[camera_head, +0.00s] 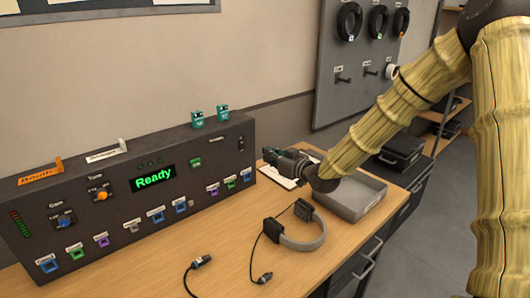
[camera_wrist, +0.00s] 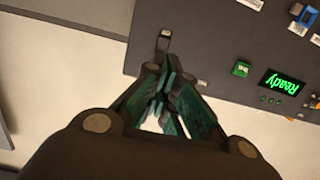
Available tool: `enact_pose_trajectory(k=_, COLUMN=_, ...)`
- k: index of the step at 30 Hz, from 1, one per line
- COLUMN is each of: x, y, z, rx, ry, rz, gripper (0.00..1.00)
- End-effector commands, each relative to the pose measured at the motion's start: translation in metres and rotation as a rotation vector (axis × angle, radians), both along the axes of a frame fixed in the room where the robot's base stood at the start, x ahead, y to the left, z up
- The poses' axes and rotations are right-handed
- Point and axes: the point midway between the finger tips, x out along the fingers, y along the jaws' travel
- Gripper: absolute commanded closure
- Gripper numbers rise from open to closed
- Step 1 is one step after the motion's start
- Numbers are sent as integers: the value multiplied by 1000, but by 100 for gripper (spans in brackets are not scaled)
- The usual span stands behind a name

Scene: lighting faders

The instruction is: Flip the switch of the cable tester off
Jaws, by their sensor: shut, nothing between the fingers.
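A large dark console (camera_head: 130,232) stands on the bench with a green "Ready" display (camera_head: 154,178); I cannot read a name marking it as the cable tester. A small switch (camera_head: 241,145) sits near the right end of its front panel. A small switch-like part also shows in the wrist view (camera_wrist: 165,40), just beyond my fingertips. My gripper (camera_head: 268,154) is to the right of the console's end in the head view. In the wrist view its green-padded fingers (camera_wrist: 165,72) are shut and empty, close to the panel with no clear contact. The switch's position cannot be told.
A grey tray (camera_head: 350,215) stands under my forearm, with white paper (camera_head: 283,181) beside it. A headset (camera_head: 300,240) and cable plugs (camera_head: 201,261) lie in front. Two green boxes (camera_head: 197,119) sit on the console's top. Bare wood (camera_head: 225,235) shows before the console.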

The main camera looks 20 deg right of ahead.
Motion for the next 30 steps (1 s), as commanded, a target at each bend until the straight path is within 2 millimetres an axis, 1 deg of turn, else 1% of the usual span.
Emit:
enact_pose_trajectory(k=21, x=93, y=35, z=-11, rx=-1, ry=0, rz=2, gripper=100)
enact_pose_trajectory(k=25, x=106, y=40, z=-12, rx=0, ry=-1, rz=2, gripper=100)
enact_pose_trajectory(k=30, x=115, y=42, z=-15, rx=0, ry=-1, rz=1, gripper=100)
